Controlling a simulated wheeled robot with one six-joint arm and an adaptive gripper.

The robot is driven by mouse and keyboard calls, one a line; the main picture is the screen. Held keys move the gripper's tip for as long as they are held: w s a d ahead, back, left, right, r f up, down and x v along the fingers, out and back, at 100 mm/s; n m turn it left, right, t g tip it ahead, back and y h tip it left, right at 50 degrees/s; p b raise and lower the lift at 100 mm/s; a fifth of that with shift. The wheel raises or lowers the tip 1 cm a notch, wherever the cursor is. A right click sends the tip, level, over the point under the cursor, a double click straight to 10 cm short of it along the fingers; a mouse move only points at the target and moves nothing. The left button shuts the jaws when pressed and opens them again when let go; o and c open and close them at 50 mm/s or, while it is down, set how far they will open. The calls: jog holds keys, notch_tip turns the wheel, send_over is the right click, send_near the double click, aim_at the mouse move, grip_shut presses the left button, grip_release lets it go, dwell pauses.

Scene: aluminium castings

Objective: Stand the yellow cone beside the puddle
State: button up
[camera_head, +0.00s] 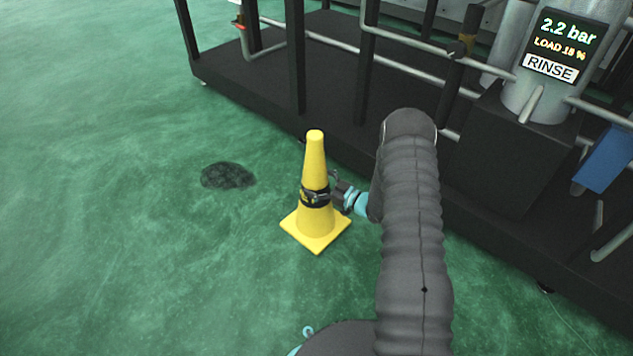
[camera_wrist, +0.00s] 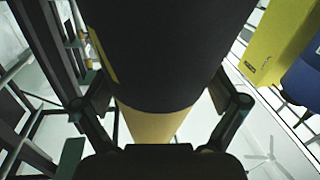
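The yellow cone (camera_head: 314,160) is upright in the head view, with a dark band around its middle and a square base. My gripper (camera_head: 322,196) reaches it from the right and is shut on it at the band. The wrist view shows the cone's dark band (camera_wrist: 165,50) and a yellow part (camera_wrist: 150,122) between the two fingers. I cannot tell whether the base touches the floor. The puddle (camera_head: 228,175), a small dark patch on the green floor, is left of the cone and apart from it in the picture.
A black-framed skid (camera_head: 250,85) with pipes stands behind and to the right, close to the cone. A display (camera_head: 556,45) reads RINSE. A blue box (camera_head: 606,158) is at far right. The wrist view shows a yellow box (camera_wrist: 272,45). The floor (camera_head: 100,200) at left is clear.

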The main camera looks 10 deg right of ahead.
jog(key=shift+r, duration=0.1)
jog(key=v, duration=1.2)
jog(key=w+d+r+h, duration=0.2)
jog(key=w+r+h, duration=0.55)
jog(key=r, duration=0.55)
jog(key=s+r+m+g+h, duration=0.1)
jog(key=s+r+m+h, duration=0.3)
jog(key=r, duration=0.5)
jog(key=s+r+m+g+h, duration=0.1)
jog(key=s+r+m+h, duration=0.3)
jog(key=r, duration=0.6)
jog(key=s+a+r+g+y, duration=0.1)
jog(key=s+a, duration=0.2)
jog(key=s, duration=0.7)
jog(key=s+a+r+m+g, duration=0.1)
jog(key=s+a, duration=0.3)
jog(key=s, duration=0.7)
jog(key=s+a+r+m+g+y, duration=0.1)
jog(key=s+a+r+g, duration=0.1)
jog(key=s, duration=0.8)
jog(key=shift+s+a+g+y, duration=0.35)
jog(key=shift+a+g, duration=0.25)
jog(key=shift+a, duration=0.2)
